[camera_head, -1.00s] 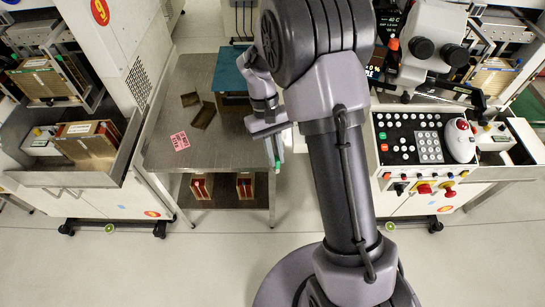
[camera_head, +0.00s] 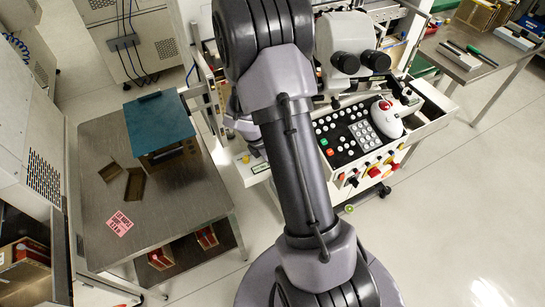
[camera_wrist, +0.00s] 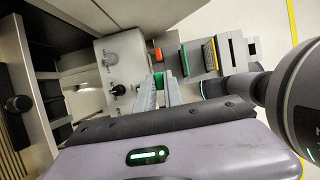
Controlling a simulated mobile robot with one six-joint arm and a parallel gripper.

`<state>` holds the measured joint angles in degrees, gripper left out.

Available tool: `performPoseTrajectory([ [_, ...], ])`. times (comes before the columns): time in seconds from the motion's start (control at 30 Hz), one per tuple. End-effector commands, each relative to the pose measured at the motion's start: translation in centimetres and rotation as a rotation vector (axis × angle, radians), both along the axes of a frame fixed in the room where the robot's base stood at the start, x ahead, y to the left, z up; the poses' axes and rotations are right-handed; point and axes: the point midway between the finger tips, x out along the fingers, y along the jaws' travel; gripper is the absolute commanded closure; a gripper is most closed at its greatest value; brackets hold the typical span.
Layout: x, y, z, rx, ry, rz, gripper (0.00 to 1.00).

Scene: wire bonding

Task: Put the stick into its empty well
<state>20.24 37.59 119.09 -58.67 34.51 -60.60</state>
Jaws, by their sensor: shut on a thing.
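In the wrist view my gripper (camera_wrist: 160,90) is shut on the stick (camera_wrist: 158,80), of which only a small green part shows between the fingers. Beyond the fingertips are grey blocks, one with a green strip (camera_wrist: 184,60) and one with a yellow strip (camera_wrist: 210,55). An orange piece (camera_wrist: 157,54) sits just past the tips. I cannot tell which opening is the empty well. In the head view my arm hides the fingers. A white unit (camera_head: 254,166) with yellow and green marks shows just below my wrist, at the left end of the machine's front.
A console with buttons (camera_head: 350,140) and a microscope (camera_head: 350,45) stand right of my arm.

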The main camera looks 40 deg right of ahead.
Motion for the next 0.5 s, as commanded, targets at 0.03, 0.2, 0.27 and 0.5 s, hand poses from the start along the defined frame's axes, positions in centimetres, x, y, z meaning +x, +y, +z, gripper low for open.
performPoseTrajectory([
  [0.03,0.0,0.0,0.0,0.000,0.000,-0.001,1.00],
  [0.2,0.0,0.1,-0.5,0.000,0.000,0.000,1.00],
  [0.27,0.0,0.1,-1.1,0.000,0.000,0.000,1.00],
  [0.5,0.0,0.1,-4.1,0.000,-0.001,-0.002,1.00],
])
